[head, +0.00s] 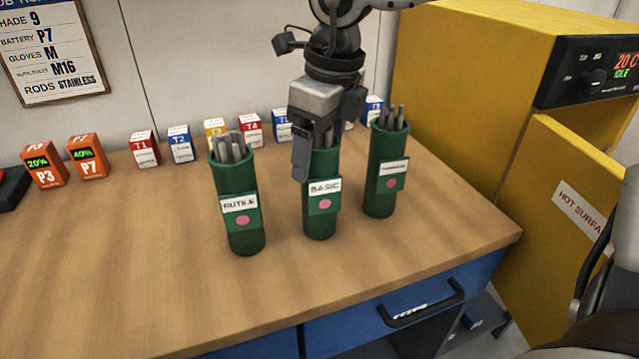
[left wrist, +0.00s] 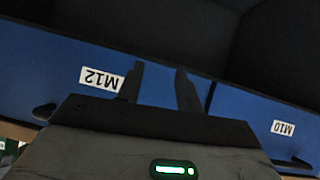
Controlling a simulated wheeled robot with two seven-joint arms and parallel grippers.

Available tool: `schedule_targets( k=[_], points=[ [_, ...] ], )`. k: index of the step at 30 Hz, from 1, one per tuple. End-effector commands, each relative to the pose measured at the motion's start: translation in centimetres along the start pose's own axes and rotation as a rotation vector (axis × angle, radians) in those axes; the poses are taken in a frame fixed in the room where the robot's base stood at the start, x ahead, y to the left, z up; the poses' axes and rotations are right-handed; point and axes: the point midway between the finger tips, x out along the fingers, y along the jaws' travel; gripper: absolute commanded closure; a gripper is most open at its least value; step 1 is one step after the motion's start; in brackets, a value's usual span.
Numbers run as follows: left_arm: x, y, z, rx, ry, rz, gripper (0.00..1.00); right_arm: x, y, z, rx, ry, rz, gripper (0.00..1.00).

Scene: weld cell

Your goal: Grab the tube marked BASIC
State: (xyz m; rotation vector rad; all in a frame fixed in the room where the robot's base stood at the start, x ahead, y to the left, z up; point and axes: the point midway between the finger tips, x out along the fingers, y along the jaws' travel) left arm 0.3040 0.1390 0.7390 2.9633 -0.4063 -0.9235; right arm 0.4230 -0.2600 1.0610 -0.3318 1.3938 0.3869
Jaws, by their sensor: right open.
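The green tube marked BASIC (head: 320,222) stands upright on the wooden bench, between two similar green tubes. It has a white label and a pink dot, and grey rods show near its top. My right gripper (head: 305,165) points down at its upper left side, and one finger covers part of its rim. The right jaws are open; I cannot tell whether they touch the tube or straddle it. My left gripper (left wrist: 160,70) shows in the left wrist view with its fingers apart and nothing between them, in front of blue drawers.
The RUTILE tube (head: 238,222) stands to the left and a third rod-filled tube (head: 381,200) to the right, both close. Small boxes, such as orange P3 (head: 44,166), line the back. A yellow oven (head: 470,85) stands right. The bench front is clear.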

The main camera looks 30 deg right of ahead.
Motion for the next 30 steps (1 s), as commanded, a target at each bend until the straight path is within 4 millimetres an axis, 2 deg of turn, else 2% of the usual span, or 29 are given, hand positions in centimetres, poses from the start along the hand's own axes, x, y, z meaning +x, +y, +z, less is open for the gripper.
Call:
schedule_targets(
  k=[4, 11, 14, 20, 30],
  points=[
    [0.11, -0.06, 0.38, 0.002, -0.01, -0.002, 0.64, 1.47, 0.08, 0.02, -0.001, 0.001, 0.0, 0.22],
    [0.19, -0.1, 0.69, 0.002, -0.016, -0.003, 0.64, 1.65, 0.06, 0.04, -0.001, -0.001, 0.0, 0.22],
    [0.19, -0.1, 0.66, 0.003, -0.015, -0.003, 0.64, 1.63, 0.06, 0.04, -0.001, -0.001, 0.0, 0.44],
    [0.15, -0.09, 0.51, 0.003, -0.012, -0.002, 0.64, 1.61, 0.06, 0.05, -0.001, -0.001, -0.001, 1.0],
    [0.12, -0.09, 0.39, 0.004, -0.01, -0.002, 0.64, 1.15, 0.03, 0.27, -0.001, -0.008, -0.003, 1.0]
  ],
)
